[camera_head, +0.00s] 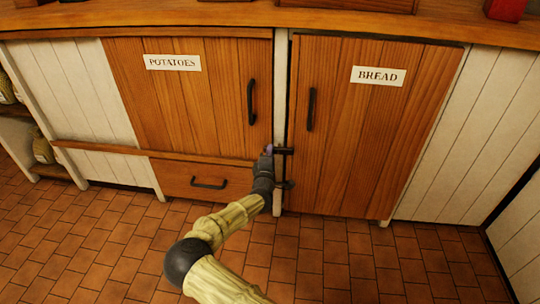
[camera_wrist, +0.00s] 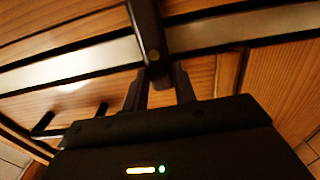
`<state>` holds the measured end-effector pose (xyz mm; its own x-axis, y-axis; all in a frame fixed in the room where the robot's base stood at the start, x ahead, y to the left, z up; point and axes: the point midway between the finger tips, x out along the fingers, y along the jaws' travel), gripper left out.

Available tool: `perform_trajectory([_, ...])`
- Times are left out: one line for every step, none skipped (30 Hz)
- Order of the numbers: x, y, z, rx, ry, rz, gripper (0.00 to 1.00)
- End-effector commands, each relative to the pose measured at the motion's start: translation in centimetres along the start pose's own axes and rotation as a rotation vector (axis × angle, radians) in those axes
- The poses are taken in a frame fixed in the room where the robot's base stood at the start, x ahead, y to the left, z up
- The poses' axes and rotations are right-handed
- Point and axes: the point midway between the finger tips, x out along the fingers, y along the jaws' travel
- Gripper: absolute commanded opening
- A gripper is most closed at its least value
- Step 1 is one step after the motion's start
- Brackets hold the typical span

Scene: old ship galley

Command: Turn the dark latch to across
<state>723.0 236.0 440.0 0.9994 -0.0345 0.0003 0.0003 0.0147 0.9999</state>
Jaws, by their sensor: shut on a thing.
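The dark latch (camera_head: 284,151) is at the narrow pale post between the POTATOES door (camera_head: 190,95) and the BREAD door (camera_head: 365,125). In the head view its visible part looks roughly level and reaches the left edge of the BREAD door. In the wrist view the dark bar (camera_wrist: 145,22) lies crosswise over the pale post, with a round pin near its lower end. My gripper (camera_wrist: 160,88) has its two fingers on either side of this end and is shut on the latch. In the head view my gripper (camera_head: 270,162) partly hides the latch.
Both doors are closed and carry dark vertical handles, one on the POTATOES door (camera_head: 251,101) and one on the BREAD door (camera_head: 311,109). A closed drawer (camera_head: 170,178) with a dark pull is below left. A wooden counter (camera_head: 180,16) overhangs above. The tiled floor in front is clear.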

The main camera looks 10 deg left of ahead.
Motion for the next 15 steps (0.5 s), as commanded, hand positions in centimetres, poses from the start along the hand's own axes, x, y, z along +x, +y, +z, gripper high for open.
perform_trajectory([-0.07, -0.21, -0.05, -0.004, 0.001, -0.004, 0.04])
perform_trajectory([-0.07, -0.22, -0.05, -0.004, 0.001, -0.004, 0.04])
perform_trajectory([-0.07, -0.22, -0.05, -0.004, 0.001, -0.004, 0.29])
perform_trajectory([-0.07, -0.22, -0.05, -0.005, 0.001, -0.004, 0.35])
perform_trajectory([-0.07, -0.21, -0.05, -0.004, 0.001, -0.004, 0.41])
perform_trajectory([-0.06, -0.19, -0.05, -0.004, 0.001, -0.003, 0.49])
perform_trajectory([-0.06, -0.18, -0.04, -0.003, 0.001, -0.003, 0.49])
perform_trajectory([-0.05, -0.16, -0.04, -0.003, 0.001, -0.003, 0.49])
perform_trajectory([-0.04, -0.14, -0.04, -0.003, 0.001, -0.002, 0.49])
perform_trajectory([-0.04, -0.12, -0.03, -0.002, 0.001, -0.002, 0.49])
perform_trajectory([-0.04, -0.11, -0.03, -0.002, 0.001, -0.002, 0.49])
perform_trajectory([-0.03, -0.1, -0.03, -0.002, 0.001, -0.002, 0.49])
perform_trajectory([-0.03, -0.09, -0.02, -0.001, 0.001, -0.001, 0.49])
perform_trajectory([-0.04, -0.08, -0.02, -0.001, 0.001, -0.001, 0.49])
perform_trajectory([-0.08, -0.05, -0.02, -0.001, 0.001, -0.001, 0.49])
